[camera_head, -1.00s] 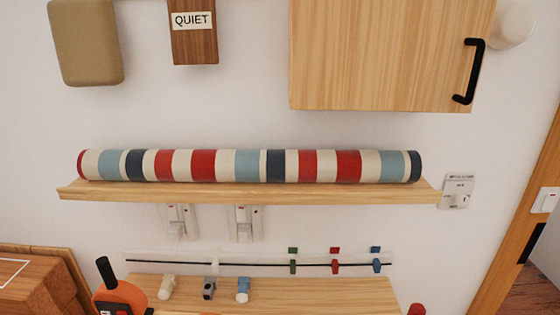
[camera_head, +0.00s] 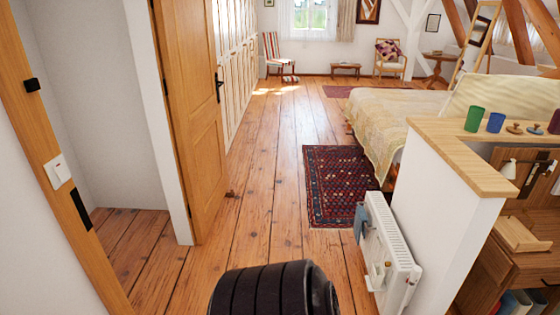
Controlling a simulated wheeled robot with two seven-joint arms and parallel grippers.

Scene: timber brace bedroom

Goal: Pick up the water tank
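I do not make out a water tank in the head view. A white radiator (camera_head: 392,245) stands against the low partition at the lower right. A blue-grey item (camera_head: 361,220) hangs at its far end, and a small white piece (camera_head: 377,275) sits on its near side. I cannot tell what either is. Neither of my grippers is in view.
A plank floor (camera_head: 265,190) runs clear toward the window. A patterned rug (camera_head: 337,185) lies beside the bed (camera_head: 385,115). An open wooden door (camera_head: 188,110) is on the left. A ledge (camera_head: 455,150) at right bears a green cup (camera_head: 474,119) and a blue cup (camera_head: 495,122).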

